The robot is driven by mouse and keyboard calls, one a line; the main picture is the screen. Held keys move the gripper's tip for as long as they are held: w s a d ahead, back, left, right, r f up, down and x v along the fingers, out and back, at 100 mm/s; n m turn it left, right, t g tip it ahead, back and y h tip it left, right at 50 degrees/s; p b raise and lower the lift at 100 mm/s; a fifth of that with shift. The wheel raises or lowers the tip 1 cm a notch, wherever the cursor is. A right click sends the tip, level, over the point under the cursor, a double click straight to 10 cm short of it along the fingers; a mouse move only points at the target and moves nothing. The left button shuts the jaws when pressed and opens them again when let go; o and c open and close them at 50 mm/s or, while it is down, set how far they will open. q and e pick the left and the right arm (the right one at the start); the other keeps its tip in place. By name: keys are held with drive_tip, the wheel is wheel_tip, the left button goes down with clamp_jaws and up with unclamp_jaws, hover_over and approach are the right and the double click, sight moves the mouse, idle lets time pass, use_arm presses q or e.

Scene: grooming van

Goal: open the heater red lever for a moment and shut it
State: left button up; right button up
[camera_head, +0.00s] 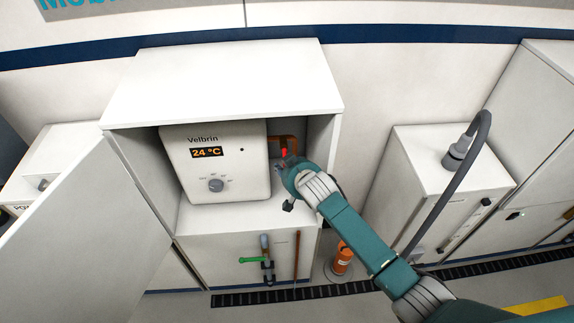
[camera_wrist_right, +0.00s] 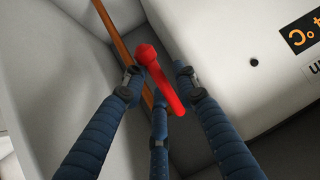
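The heater (camera_head: 228,175) is a white box marked Velbrin with an orange 24 °C display and a knob, inside an open white cabinet. The red lever (camera_head: 284,153) is at the heater's right side by a copper pipe, partly hidden by my right arm in the head view. In the right wrist view the red lever (camera_wrist_right: 163,82) lies between the spread fingers of my right gripper (camera_wrist_right: 158,88). The fingers are apart on both sides of it, with a third finger behind or beside it; whether any finger touches it I cannot tell. My left gripper is not in view.
The cabinet door (camera_head: 85,235) stands open at the left. An orange cylinder (camera_head: 342,258) stands on the floor. A white cabinet (camera_head: 440,190) with a grey hose is at the right.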

drive_tip(key=shift+r, duration=0.1)
drive_tip(key=v, duration=1.2)
drive_tip(key=shift+o, duration=0.5)
